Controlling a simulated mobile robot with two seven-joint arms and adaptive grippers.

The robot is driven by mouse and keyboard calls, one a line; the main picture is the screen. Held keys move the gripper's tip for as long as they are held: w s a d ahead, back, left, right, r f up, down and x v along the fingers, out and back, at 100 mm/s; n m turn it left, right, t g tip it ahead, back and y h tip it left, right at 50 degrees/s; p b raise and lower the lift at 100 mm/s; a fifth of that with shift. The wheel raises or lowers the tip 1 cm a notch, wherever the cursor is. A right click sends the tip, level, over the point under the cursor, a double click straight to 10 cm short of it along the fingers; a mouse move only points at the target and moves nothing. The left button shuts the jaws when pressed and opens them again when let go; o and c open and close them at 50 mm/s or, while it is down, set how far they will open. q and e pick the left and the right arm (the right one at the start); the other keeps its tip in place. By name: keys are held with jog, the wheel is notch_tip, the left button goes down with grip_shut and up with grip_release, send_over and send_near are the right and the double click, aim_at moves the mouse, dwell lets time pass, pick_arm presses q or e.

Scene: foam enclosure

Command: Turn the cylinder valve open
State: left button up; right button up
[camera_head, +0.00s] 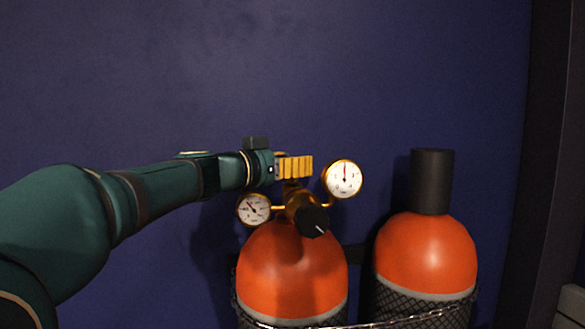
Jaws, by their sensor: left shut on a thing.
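The left orange cylinder (290,272) stands upright with a brass valve and regulator assembly (292,197) on top. A ribbed, gold-coloured valve handle (297,167) sits at the top of the assembly. My left gripper (275,165) reaches in from the left and is shut on the valve handle; its fingers are mostly hidden. A round black knob (313,221) with a white mark faces me below the handle. A white gauge (344,178) sits to the right and another gauge (254,209) to the lower left. My right gripper is not in view.
A second orange cylinder (427,252) with a black cap (432,181) stands close on the right. Dark mesh and a chain (405,318) run around the lower cylinders. A dark blue wall (270,70) stands behind. The space above the cylinders is free.

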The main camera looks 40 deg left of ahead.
pick_arm(q)
jog(key=o, duration=1.2)
notch_tip(320, 180, up, 10)
jog(key=shift+a, duration=0.1)
